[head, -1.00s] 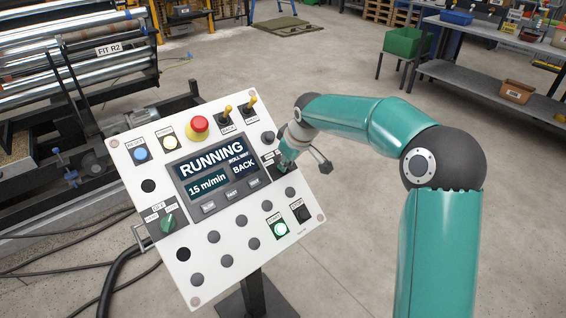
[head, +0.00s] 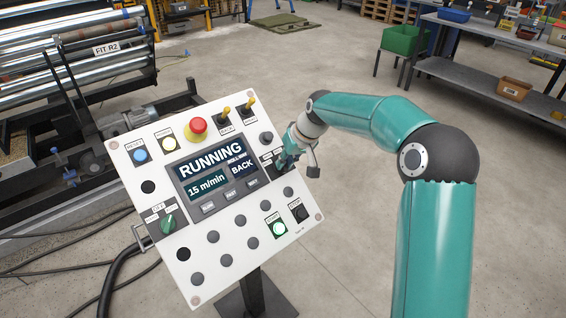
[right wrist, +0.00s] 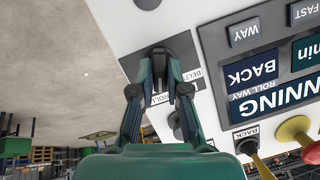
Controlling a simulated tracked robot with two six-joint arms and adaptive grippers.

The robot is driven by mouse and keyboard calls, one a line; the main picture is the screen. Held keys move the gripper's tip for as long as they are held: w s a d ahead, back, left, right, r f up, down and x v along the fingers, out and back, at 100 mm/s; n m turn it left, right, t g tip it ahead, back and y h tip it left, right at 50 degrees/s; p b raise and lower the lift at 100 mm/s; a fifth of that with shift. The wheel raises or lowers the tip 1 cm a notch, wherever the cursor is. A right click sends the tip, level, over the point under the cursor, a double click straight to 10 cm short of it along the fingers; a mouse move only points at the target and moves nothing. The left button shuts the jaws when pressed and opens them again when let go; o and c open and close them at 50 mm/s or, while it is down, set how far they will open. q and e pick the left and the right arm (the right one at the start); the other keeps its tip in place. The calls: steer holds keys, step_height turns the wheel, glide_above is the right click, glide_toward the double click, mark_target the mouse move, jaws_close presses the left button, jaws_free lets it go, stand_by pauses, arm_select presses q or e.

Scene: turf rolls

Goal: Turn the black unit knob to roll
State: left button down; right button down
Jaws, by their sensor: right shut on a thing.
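The white control panel (head: 225,250) tilts on a post. The black unit knob (right wrist: 157,51) sits at its right edge, between BELT and ROLL labels in the right wrist view. My right gripper (head: 281,161) is at that edge; its fingers (right wrist: 160,78) are shut on the knob in the right wrist view. The fingers cover most of the knob, so I cannot tell which label it points to. The display (head: 217,172) reads RUNNING, 15 m/min, ROLL WAY BACK. My left gripper is not in view.
A green knob (head: 168,222) is at the panel's left. A roller machine (head: 75,75) stands behind left.

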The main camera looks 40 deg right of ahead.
steer(key=shift+s+a+f, duration=0.1)
steer(key=shift+s+f, duration=0.05)
steer(key=shift+f, duration=0.3)
steer(key=c, duration=1.2)
jaws_free()
steer(key=shift+o, duration=0.2)
steer(key=shift+r, duration=0.1)
steer(key=shift+r, duration=0.35)
steer(key=v, duration=1.1)
steer(key=shift+r, duration=0.15)
